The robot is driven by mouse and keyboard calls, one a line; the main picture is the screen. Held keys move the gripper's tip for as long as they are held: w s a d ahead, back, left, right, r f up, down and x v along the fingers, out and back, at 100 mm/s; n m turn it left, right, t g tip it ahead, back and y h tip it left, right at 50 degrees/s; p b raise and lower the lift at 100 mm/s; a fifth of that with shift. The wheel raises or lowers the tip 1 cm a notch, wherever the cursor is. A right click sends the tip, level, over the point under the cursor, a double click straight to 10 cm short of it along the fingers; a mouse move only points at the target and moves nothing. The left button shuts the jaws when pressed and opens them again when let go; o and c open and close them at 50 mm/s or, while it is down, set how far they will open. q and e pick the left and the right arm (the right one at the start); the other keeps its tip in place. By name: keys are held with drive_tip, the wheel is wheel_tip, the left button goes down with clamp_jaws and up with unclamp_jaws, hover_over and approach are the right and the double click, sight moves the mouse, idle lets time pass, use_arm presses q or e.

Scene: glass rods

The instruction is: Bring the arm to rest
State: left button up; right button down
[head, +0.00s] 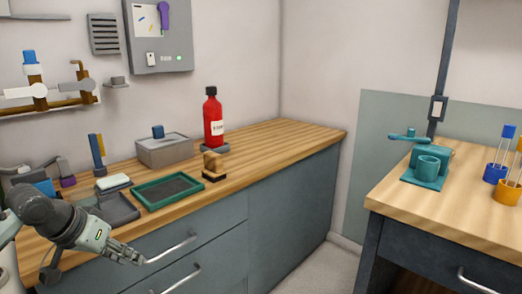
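My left gripper (138,257) is at the lower left, in front of the wooden counter's drawers. Its fingers point right and overlap the left end of a drawer handle (172,247) in the picture; I cannot tell whether they touch. Nothing shows held in it, and its finger gap is too small to read. My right gripper is not in view. Glass rods with blue tops (507,132) stand in a blue holder (495,173) and an orange holder (507,191) on the right-hand table.
The left counter (273,150) carries a green-rimmed tray (139,203), a grey box (162,152), a wooden-handled stamp (211,168) and a red bottle (213,120). The right table (430,222) holds a teal fixture (427,172). Open floor (325,268) lies between them.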

use_arm(q)
drive_tip(key=s+f+g+y, duration=0.1)
drive_tip(key=s+f, duration=0.2)
drive_tip(key=f, duration=1)
drive_tip(key=s+f+y, duration=0.1)
drive_tip(key=s+f, duration=0.3)
drive_tip(key=f, duration=1)
drive_tip(key=s+d+f+g+y, duration=0.1)
drive_tip(key=s+d+f, duration=0.3)
drive_tip(key=s+f, duration=1.1)
drive_tip(key=shift+s+f+g, duration=0.15)
drive_tip(key=shift+s+g, duration=0.35)
drive_tip(key=shift+g, duration=0.1)
drive_tip(key=shift+d, duration=0.1)
